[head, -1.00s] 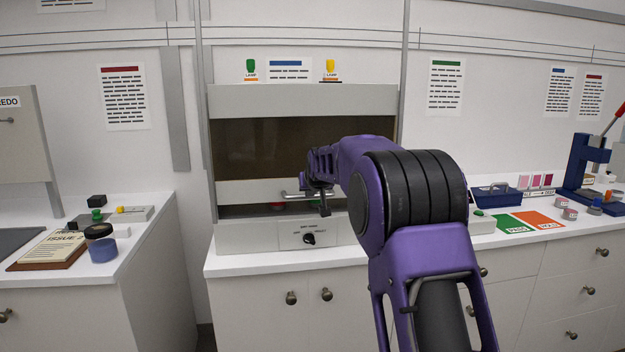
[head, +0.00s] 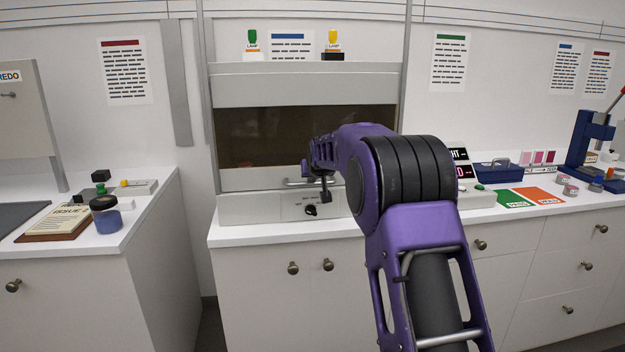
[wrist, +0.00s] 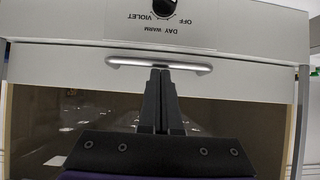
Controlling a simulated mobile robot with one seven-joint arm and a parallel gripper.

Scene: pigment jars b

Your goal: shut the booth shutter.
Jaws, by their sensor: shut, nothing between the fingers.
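The booth (head: 300,69) stands against the back wall, with a dark see-through shutter pane (head: 255,135). The shutter's pale lower rail (head: 245,180) sits right down at the control panel (head: 260,208), with no gap that I can see between them. It also meets the panel in the wrist view (wrist: 60,60). The rail's metal handle (head: 294,183) shows in the wrist view (wrist: 190,66) too. My gripper (wrist: 159,72) is shut and empty, its fingertips at the middle of the handle, touching or very close. In the head view my arm hides the right part of the shutter.
A knob (head: 311,210) is on the control panel. Green and yellow lamps (head: 334,40) stand on the booth top. A blue press (head: 590,140) and a blue tray (head: 497,172) are at right.

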